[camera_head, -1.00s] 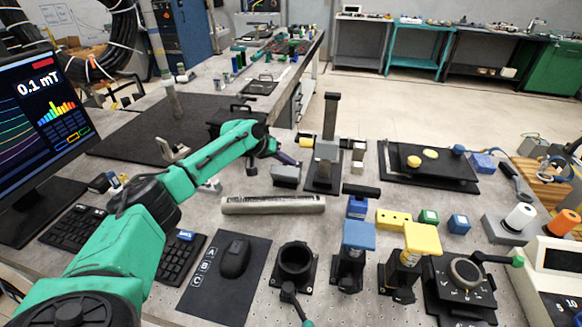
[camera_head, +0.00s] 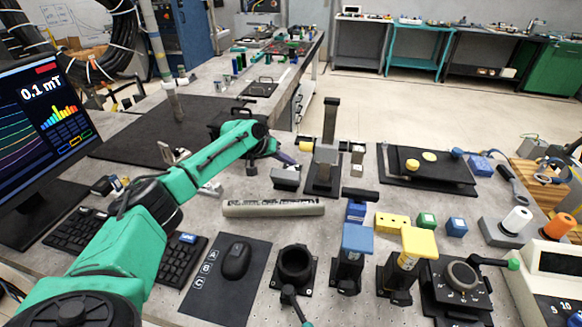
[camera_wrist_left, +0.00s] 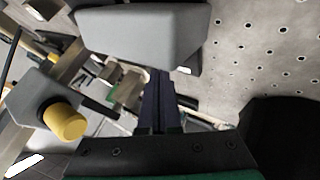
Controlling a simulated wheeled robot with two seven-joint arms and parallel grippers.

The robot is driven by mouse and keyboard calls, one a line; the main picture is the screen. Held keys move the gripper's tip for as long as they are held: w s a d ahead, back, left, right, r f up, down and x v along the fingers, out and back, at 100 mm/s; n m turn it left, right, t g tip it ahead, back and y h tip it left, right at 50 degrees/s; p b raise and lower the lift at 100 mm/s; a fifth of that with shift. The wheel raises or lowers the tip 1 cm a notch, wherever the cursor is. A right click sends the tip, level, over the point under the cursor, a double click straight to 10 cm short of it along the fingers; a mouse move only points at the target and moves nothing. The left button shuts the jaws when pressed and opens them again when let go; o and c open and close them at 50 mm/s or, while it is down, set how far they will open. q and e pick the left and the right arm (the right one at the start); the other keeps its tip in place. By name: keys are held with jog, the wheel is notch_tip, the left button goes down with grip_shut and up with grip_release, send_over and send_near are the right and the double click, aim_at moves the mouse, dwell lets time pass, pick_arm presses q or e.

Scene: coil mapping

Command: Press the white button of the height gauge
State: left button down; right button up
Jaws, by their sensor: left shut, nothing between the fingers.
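The height gauge (camera_head: 330,118) stands on the table as a dark upright column on a black base, with a grey slider and a yellow knob (camera_head: 305,146). The knob also shows large at the left of the left wrist view (camera_wrist_left: 65,122). A grey block (camera_head: 286,179) lies left of the gauge and fills the top of the wrist view (camera_wrist_left: 140,35); a small white patch shows on its lower edge. I cannot tell whether that is the white button. My left gripper (camera_head: 290,161) is shut and empty, left of the column and above the grey block. My right gripper is out of view.
A light bar (camera_head: 272,208) lies in front of the gauge. Blue (camera_head: 357,239) and yellow (camera_head: 419,242) topped fixtures and a black ring holder (camera_head: 295,264) stand nearer. A black tray (camera_head: 429,167) is to the right. A monitor (camera_head: 40,110) stands at the left.

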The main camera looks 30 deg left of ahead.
pick_arm(q)
notch_tip(320, 180, up, 5)
jog(key=p, duration=0.4)
dwell(0.8)
